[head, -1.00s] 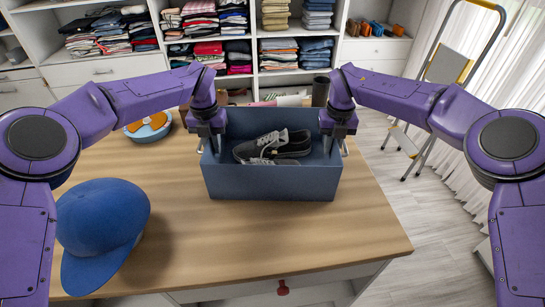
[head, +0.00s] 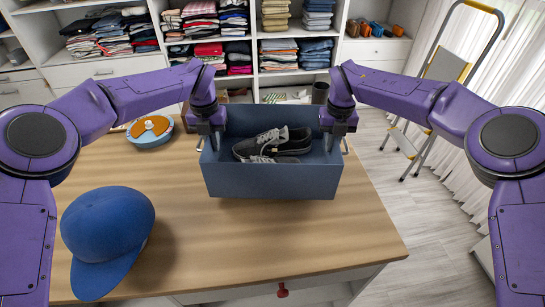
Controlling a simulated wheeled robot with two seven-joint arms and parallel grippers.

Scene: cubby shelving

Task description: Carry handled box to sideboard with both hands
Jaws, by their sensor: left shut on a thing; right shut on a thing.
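The handled box (head: 270,182) is blue-grey and open-topped, in the middle of the head view over the wooden top. Dark shoes (head: 275,143) with pale laces lie inside it. My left gripper (head: 208,143) is shut on the box's left side, and my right gripper (head: 335,143) is shut on its right side. The fingertips and most of both handles are hidden by the grippers and the box walls. The box looks level; I cannot tell how far its bottom is above the wooden top.
A blue cap (head: 105,230) lies at the left on the wooden top (head: 300,235). Shelving with folded clothes (head: 210,50) stands at the back. A stepladder (head: 445,70) stands on the floor at the right.

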